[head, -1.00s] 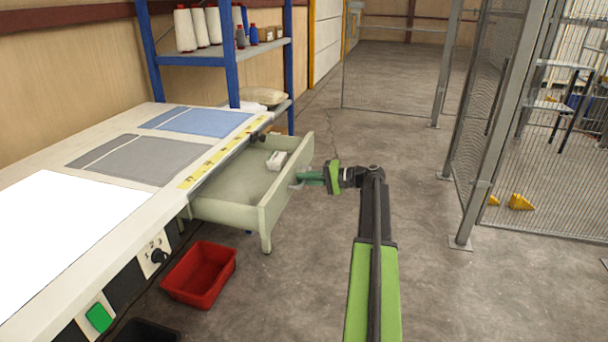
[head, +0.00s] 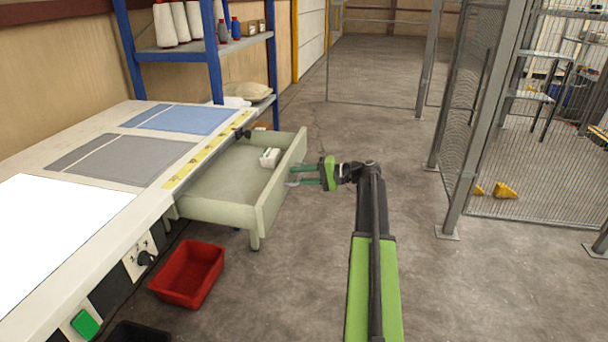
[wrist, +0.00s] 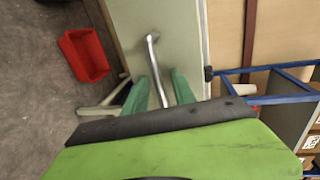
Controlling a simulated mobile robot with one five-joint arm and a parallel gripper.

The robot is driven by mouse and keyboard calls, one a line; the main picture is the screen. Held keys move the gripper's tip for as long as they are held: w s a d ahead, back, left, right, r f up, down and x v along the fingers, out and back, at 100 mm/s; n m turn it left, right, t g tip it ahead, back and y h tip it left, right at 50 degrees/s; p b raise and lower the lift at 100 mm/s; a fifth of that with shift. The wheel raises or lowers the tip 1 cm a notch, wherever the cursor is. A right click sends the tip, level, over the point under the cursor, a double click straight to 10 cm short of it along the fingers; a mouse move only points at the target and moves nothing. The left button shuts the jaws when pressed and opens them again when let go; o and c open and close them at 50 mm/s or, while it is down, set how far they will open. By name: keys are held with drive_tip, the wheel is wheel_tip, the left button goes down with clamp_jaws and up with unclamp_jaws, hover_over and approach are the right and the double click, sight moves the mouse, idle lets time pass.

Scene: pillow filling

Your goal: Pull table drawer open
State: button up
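The pale green table drawer (head: 228,185) is pulled well out from under the work table (head: 107,245). Its front panel (head: 280,178) faces right, with a metal bar handle on it; the handle (wrist: 152,50) also shows in the wrist view. My gripper (head: 290,175) is at the drawer front, its two green fingers spread apart. In the wrist view my gripper (wrist: 158,78) has one finger on each side of the handle bar, with visible gaps between bar and fingers. A small white object (head: 270,157) lies inside the drawer.
A red bin (head: 188,274) stands on the floor below the table, left of the drawer. A blue-framed shelf (head: 213,60) with spools stands behind. A wire mesh fence (head: 520,120) is at the right. The floor right of the drawer is clear.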

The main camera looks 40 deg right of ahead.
drive_tip(key=p+v, duration=0.3)
drive_tip(key=v, duration=1.4)
drive_tip(key=shift+s+d, duration=0.15)
